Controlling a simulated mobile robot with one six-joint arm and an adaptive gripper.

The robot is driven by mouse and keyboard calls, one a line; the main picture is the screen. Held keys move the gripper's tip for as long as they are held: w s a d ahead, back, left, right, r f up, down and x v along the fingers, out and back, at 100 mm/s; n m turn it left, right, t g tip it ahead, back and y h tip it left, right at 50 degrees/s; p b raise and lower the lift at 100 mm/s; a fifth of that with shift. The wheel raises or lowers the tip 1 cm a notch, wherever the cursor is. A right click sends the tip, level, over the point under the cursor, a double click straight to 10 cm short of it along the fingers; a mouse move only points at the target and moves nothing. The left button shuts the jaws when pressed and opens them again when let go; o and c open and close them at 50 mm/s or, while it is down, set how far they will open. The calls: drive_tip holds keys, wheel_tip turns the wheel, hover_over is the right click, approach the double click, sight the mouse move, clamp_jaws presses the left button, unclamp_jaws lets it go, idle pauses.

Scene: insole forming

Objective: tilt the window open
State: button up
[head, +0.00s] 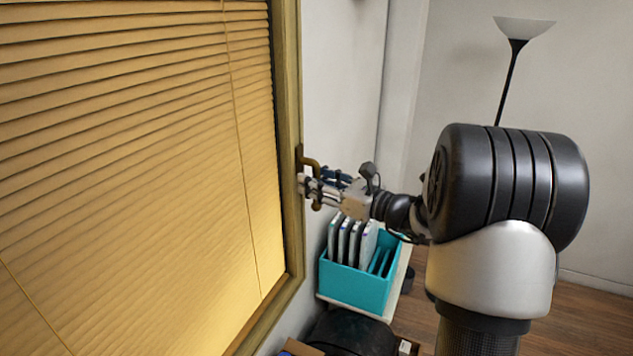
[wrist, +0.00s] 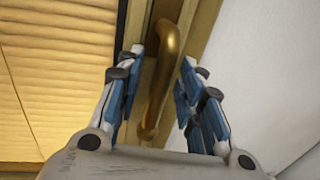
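The window (head: 130,150) fills the left of the head view, with closed yellow slatted blinds and a wooden frame (head: 291,120). Its brass handle (head: 311,163) sits on the frame's right side. In the wrist view the handle (wrist: 166,70) runs lengthwise, slightly tilted, between my fingers. My gripper (head: 312,188) is at the handle. In the wrist view my gripper (wrist: 163,62) is open, with one finger on each side of the handle and gaps visible. The handle's lower end is close to the palm edge; contact there cannot be told.
A teal box (head: 355,285) with several white upright items stands below my gripper, against the wall. A dark rounded object (head: 350,335) is at the bottom. A floor lamp (head: 514,60) stands at the back right. Wooden floor (head: 600,315) shows at right.

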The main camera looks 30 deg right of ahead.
clamp_jaws()
idle(0.6)
